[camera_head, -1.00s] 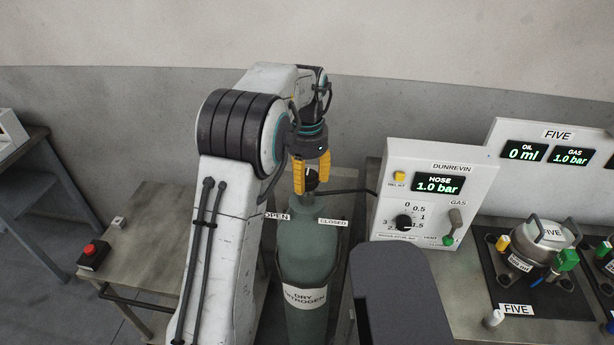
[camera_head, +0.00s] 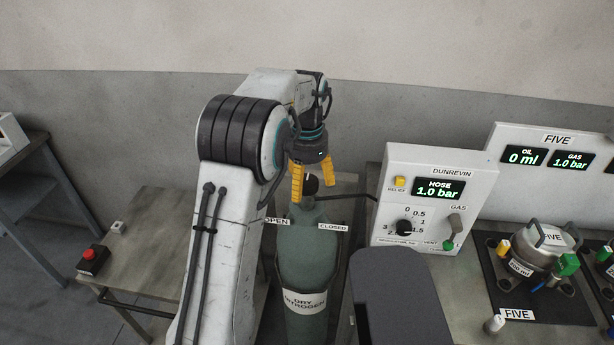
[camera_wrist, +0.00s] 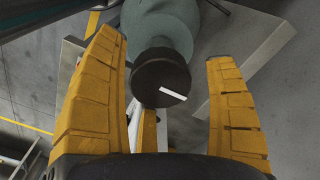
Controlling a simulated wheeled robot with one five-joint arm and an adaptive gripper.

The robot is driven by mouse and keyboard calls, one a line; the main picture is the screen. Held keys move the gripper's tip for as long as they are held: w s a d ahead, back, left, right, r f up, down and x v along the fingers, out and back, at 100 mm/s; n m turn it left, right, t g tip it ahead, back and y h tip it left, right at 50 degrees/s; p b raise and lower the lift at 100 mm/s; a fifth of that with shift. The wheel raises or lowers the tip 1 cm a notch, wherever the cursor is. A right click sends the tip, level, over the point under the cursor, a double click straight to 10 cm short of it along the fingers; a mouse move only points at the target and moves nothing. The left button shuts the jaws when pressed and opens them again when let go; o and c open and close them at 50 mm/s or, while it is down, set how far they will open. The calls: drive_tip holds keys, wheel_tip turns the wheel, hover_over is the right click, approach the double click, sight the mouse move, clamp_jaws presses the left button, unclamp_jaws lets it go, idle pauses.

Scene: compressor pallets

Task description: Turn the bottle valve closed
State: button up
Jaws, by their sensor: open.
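The green-grey nitrogen bottle (camera_head: 308,255) stands upright, with an OPEN label (camera_head: 276,221) on the left and a CLOSED label (camera_head: 333,227) on the right. Its dark round valve knob (camera_head: 311,186) sits on top, partly hidden by my gripper in the head view. My gripper (camera_head: 312,190) is open above the bottle, with yellow fingers on either side of the knob. In the wrist view the knob (camera_wrist: 160,78) bears a white mark and lies between the finger tips of my gripper (camera_wrist: 165,60), apart from both fingers. The bottle (camera_wrist: 158,22) shows behind it.
A white panel (camera_head: 436,165) with a hose display of 1.0 bar stands right of the bottle. A dark hose (camera_head: 345,196) runs from the valve toward it. A table with a red button (camera_head: 92,254) is at left. A compressor (camera_head: 545,255) sits at right.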

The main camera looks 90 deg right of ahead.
sight(307, 181)
wheel_tip(307, 181, up, 12)
idle(0.7)
idle(0.7)
